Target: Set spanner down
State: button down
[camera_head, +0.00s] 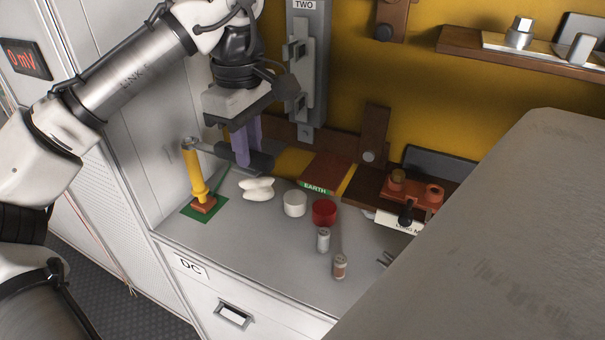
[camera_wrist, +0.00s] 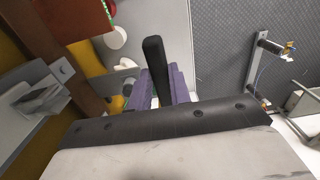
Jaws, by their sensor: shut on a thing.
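The spanner has a dark handle (camera_head: 262,160) and a grey metal shaft reaching left to a rounded end. My gripper (camera_head: 242,158), with purple fingers, is shut on it above the bench. The spanner's left end is by the top of a yellow post (camera_head: 196,172); I cannot tell if they touch. In the wrist view the black handle (camera_wrist: 157,62) stands out from between the purple fingers of my gripper (camera_wrist: 160,88). Its other end is hidden there.
The post has a red-brown base on a green mat (camera_head: 190,212). Right along the grey bench (camera_head: 215,230) are a white spool-like piece (camera_head: 257,189), a white cylinder (camera_head: 294,204), a red one (camera_head: 324,211) and two small fuses (camera_head: 340,266). The bench's front left is clear.

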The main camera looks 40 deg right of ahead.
notch_tip(320, 180, down, 20)
jog(key=shift+r+p, duration=0.1)
jog(key=shift+p, duration=0.3)
jog(key=shift+f, duration=0.2)
jog(key=c, duration=1.3)
grip_release()
jog(key=shift+r, duration=0.1)
notch_tip(320, 180, up, 12)
jog(key=shift+b, duration=0.35)
jog(key=shift+r, duration=0.1)
